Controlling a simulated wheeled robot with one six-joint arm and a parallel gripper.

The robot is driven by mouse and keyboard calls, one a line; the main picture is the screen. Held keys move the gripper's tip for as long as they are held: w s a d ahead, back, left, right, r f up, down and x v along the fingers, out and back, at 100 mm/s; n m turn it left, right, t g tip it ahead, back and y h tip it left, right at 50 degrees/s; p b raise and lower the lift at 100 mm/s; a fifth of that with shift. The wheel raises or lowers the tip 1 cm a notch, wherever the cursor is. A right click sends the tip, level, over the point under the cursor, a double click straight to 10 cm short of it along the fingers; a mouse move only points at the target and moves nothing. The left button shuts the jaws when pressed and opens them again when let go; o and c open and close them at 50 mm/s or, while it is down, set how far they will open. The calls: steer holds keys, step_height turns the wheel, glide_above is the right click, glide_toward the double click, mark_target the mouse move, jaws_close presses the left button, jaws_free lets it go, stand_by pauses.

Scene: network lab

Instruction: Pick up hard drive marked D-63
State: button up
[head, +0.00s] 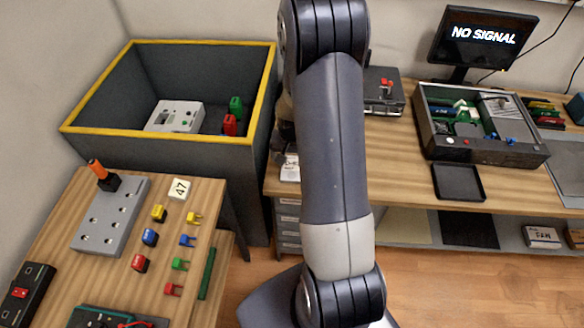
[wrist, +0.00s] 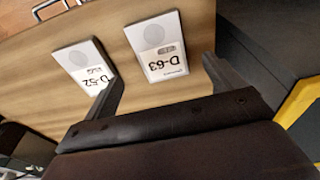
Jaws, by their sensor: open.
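In the wrist view the hard drive marked D-63 (wrist: 157,47) lies flat on a wooden top, a white slab with a round grey disc and a label that reads upside down. A second white drive marked D-52 (wrist: 86,64) lies to its left, apart from it. My gripper (wrist: 161,70) is open and empty. D-63 shows between and beyond its fingertips; D-52 is by the left finger. I cannot tell the height above the drives. In the head view my arm hides most of the gripper; a white drive (head: 290,168) shows beside it, its marking unreadable.
A dark bin with a yellow rim (head: 170,131) stands left of the wooden bench (head: 395,145); its yellow edge also shows at the right in the wrist view. An open case (head: 475,148), a monitor (head: 482,38) and a black tray (head: 458,183) are farther right.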

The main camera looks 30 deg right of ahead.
mark_target(292, 168)
steer(key=shift+w+d+f+p, duration=0.1)
steer(key=shift+f+p, duration=0.15)
steer(key=shift+f, duration=0.6)
steer(key=shift+w+a+f+p, duration=0.1)
steer(key=shift+f+p, duration=0.15)
steer(key=shift+f, duration=0.65)
steer(key=shift+w+d+f+p, duration=0.1)
steer(key=shift+f+p, duration=0.15)
steer(key=shift+f, duration=0.6)
steer(key=c, duration=1.2)
